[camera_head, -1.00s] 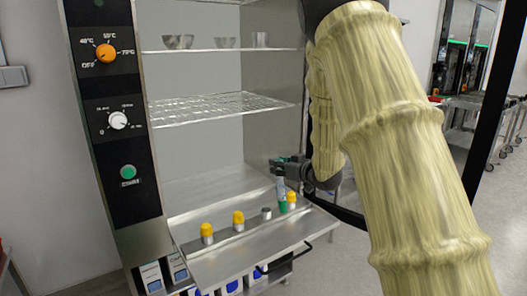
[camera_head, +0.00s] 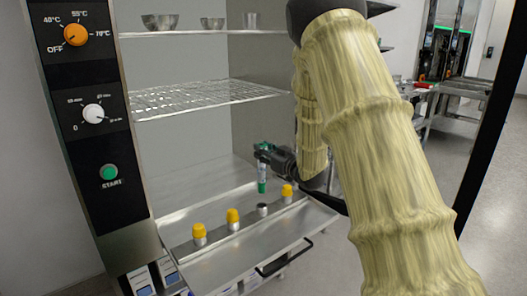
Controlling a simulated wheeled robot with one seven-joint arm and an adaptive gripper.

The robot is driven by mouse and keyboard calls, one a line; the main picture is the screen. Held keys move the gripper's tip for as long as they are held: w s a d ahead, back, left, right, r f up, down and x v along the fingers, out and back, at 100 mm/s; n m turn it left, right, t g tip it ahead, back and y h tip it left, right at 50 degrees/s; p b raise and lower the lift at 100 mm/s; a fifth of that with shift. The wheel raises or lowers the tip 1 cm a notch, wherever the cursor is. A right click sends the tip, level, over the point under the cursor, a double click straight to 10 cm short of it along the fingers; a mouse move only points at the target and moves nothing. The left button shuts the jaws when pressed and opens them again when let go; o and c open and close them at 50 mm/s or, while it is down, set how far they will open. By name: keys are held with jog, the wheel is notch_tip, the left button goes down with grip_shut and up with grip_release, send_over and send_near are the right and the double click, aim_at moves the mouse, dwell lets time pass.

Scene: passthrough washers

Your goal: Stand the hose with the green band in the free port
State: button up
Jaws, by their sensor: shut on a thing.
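My gripper (camera_head: 264,156) is shut on a short, pale grey hose (camera_head: 262,173) whose lower end carries a green band (camera_head: 261,187). The hose hangs close to upright, band end down. The free port (camera_head: 262,209) is a short grey stub with a dark top, third from the left in a row on the metal strip. The band end appears above this port in the picture, with a gap between them. Whether it is exactly in line in depth, I cannot tell. The hose's upper end is partly hidden by the gripper.
Yellow-capped ports stand left of the free one (camera_head: 199,233) (camera_head: 233,218), and another yellow-capped port (camera_head: 287,193) stands close on its right. The lowered washer door (camera_head: 230,262) lies under the row. A wire rack (camera_head: 200,97) spans the chamber above my gripper.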

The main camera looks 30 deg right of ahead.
aim_at(264, 176)
jog(key=shift+w+a+f+b, duration=0.1)
jog(key=shift+f+b, duration=0.2)
jog(key=shift+f, duration=0.35)
jog(key=shift+f+b, duration=1.7)
jog(key=shift+f, duration=0.85)
jog(key=shift+s+f+b, duration=0.15)
jog(key=shift+f+b, duration=0.15)
jog(key=shift+f, duration=0.45)
jog(key=shift+s+f+b, duration=0.15)
jog(key=shift+f+b, duration=0.1)
jog(key=shift+f, duration=0.45)
grip_shut()
jog(key=shift+w+f, duration=0.25)
jog(key=shift+w, duration=0.05)
jog(key=shift+s+r, duration=0.1)
jog(key=shift+r, duration=0.25)
jog(key=shift+f, duration=0.1)
jog(key=shift+f, duration=0.35)
jog(key=o, duration=1.1)
grip_release()
